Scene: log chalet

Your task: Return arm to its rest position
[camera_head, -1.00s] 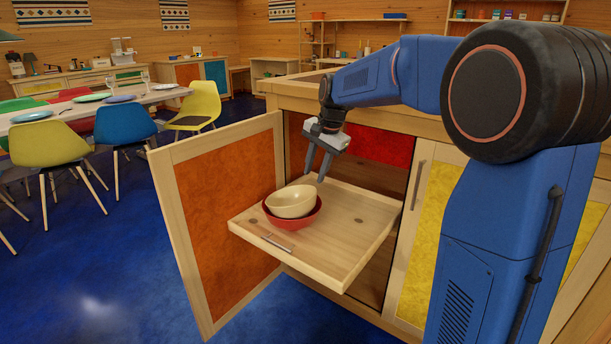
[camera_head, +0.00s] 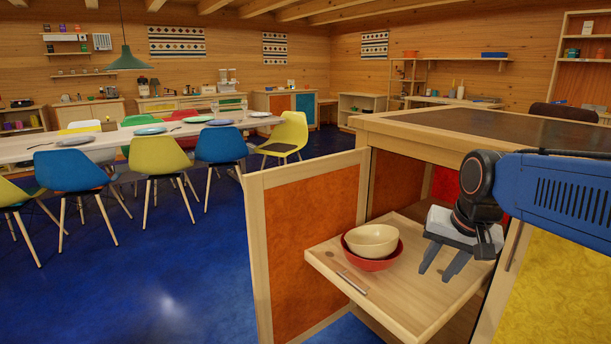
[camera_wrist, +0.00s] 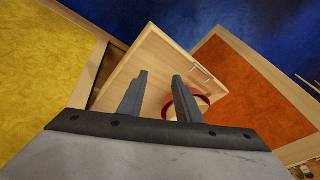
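My gripper (camera_head: 440,264) is open and empty above the pulled-out wooden drawer shelf (camera_head: 420,298), to the right of the bowls. Its two grey fingers also show apart in the wrist view (camera_wrist: 158,93). A cream bowl (camera_head: 371,240) sits inside a red bowl (camera_head: 372,264) on the shelf's left part. In the wrist view the red bowl (camera_wrist: 204,101) is partly hidden behind a finger. My blue arm reaches in from the right edge of the head view, in front of the cabinet.
The orange cabinet door (camera_head: 315,255) stands open left of the shelf. A yellow door (camera_head: 535,300) is on the right. The dark countertop (camera_head: 510,127) lies above. A dining table (camera_head: 100,138) with several chairs stands at the back left; the blue floor (camera_head: 150,270) before it is clear.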

